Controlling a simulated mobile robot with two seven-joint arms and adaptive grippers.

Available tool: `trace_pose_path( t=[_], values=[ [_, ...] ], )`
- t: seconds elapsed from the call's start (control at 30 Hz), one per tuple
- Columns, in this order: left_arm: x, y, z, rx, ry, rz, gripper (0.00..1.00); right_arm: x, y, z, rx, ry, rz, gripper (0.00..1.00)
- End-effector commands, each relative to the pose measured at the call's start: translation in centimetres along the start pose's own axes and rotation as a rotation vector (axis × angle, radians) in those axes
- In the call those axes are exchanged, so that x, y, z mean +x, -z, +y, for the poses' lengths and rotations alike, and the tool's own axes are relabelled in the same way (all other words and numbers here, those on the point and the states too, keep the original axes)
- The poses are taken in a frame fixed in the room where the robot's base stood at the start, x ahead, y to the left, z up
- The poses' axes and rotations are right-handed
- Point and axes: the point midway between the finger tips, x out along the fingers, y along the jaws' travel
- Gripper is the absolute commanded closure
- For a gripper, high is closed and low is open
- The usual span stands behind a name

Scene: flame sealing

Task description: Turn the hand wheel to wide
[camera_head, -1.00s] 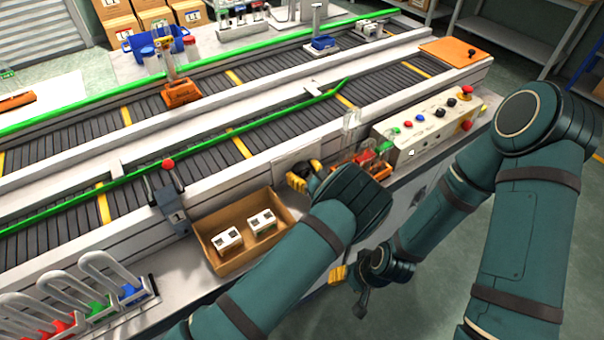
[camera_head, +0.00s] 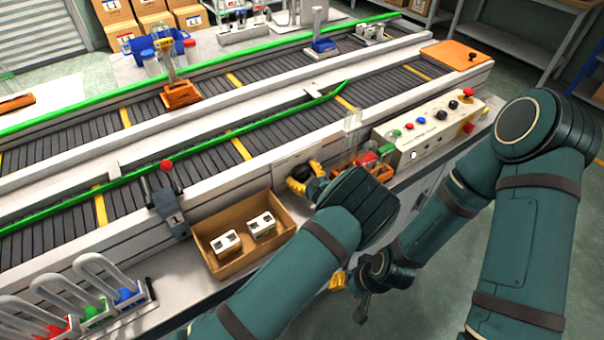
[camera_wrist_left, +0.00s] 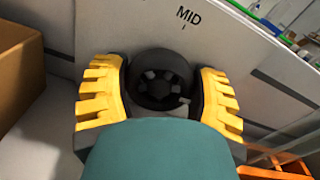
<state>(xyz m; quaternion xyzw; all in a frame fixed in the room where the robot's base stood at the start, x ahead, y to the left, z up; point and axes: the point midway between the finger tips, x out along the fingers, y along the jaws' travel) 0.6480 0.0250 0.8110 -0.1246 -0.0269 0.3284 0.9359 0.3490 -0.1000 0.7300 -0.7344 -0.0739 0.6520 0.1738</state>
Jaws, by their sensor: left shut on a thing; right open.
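The hand wheel (camera_wrist_left: 163,80) is a dark round knob with short spokes on the light panel (camera_wrist_left: 110,30), below a MID label (camera_wrist_left: 187,15) with a tick mark. In the left wrist view my left gripper (camera_wrist_left: 163,92) has one yellow-padded finger on each side of the wheel and is shut on it. No WIDE label shows.
A cardboard box (camera_head: 212,258) with two small white cartons stands left of my left gripper. An orange tray (camera_head: 378,172) and a control box (camera_head: 425,130) with buttons stand to its right. The conveyor (camera_head: 220,145) with a green rail runs behind.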

Motion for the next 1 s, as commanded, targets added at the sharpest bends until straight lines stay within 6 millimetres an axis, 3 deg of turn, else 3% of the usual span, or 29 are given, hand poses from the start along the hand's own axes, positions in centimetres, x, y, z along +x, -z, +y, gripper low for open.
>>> trace_pose_path(
  t=[0.03,0.1,0.53,1.0],
  values=[
    [0.0,-0.1,-0.2,-0.003,0.002,-0.001,0.28,0.0,0.0,0.0,0.000,0.000,0.000,0.53],
    [0.0,-0.1,-0.2,-0.002,0.002,-0.001,0.04,0.0,0.0,0.0,0.000,0.000,0.000,0.53],
    [0.0,-0.8,-0.3,-0.001,0.001,-0.001,0.03,0.0,0.0,0.0,0.000,0.000,0.000,0.53],
    [-0.3,-8.3,-2.3,-0.002,0.001,0.000,0.03,0.0,0.0,0.0,0.000,0.000,0.000,0.53]
  ],
)
